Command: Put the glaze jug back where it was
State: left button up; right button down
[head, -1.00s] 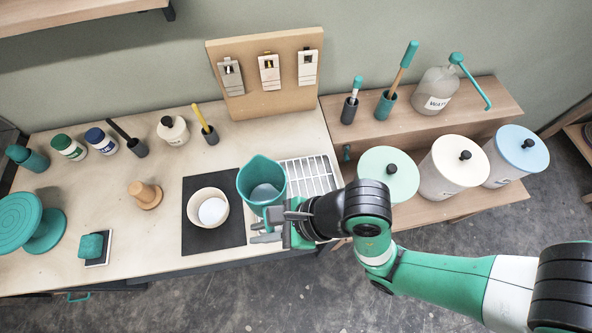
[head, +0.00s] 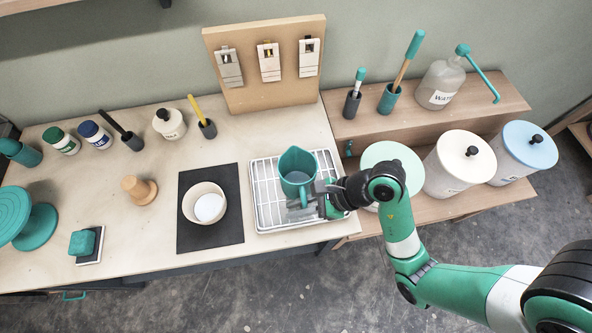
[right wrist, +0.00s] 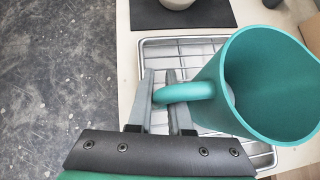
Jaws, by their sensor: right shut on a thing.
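The teal glaze jug (head: 297,172) is upright at the white wire rack tray (head: 264,200), over its middle. Whether its base touches the wires I cannot tell. My right gripper (head: 312,200) is shut on the jug's handle, at the jug's front right. In the right wrist view the fingers (right wrist: 162,98) close around the handle (right wrist: 185,92), and the open mouth of the jug (right wrist: 275,80) faces the camera. My left gripper is not in view.
A cream bowl (head: 192,214) with a white content stands on a black mat (head: 222,237) left of the rack. Lidded buckets (head: 462,160) stand on the shelf to the right. A board with hanging tiles (head: 240,95) stands behind. A wooden stamp (head: 139,190) is farther left.

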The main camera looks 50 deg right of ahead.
jog(key=shift+f, duration=0.1)
jog(key=c, duration=0.8)
grip_release()
jog(key=shift+c, duration=0.2)
jog(key=shift+r, duration=0.2)
jog(key=p+v, duration=0.8)
jog(key=v, duration=0.4)
